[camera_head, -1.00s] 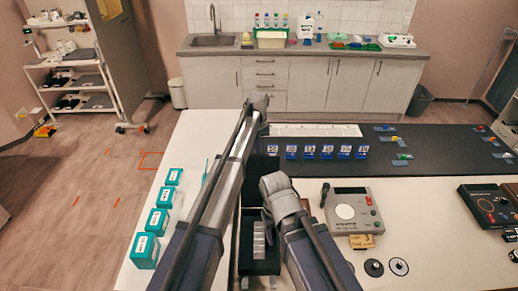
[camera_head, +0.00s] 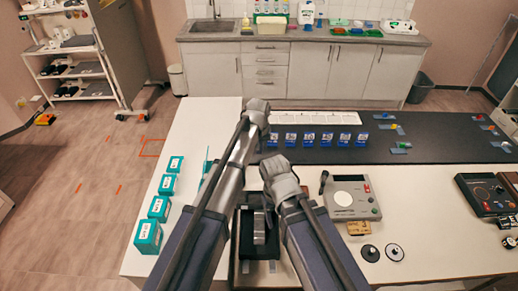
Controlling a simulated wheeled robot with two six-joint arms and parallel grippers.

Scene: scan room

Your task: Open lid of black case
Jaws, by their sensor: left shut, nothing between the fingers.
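The black case (camera_head: 262,274) lies on the white table between my two arms, at the bottom middle of the head view. Its dark inside shows, and dark parts behind it are partly covered by my arms, so I cannot make out the lid's angle. My left gripper (camera_head: 259,238) is a small silver shape over the case, shut with nothing in it. I cannot tell whether it touches the case. My right arm reaches in from the lower right and bends beside the case; its gripper is hidden.
Several teal boxes (camera_head: 159,208) stand along the table's left edge. Several blue boxes (camera_head: 308,139) line the dark mat (camera_head: 430,145) behind. A grey device (camera_head: 351,198) and two discs (camera_head: 394,252) lie right of the case.

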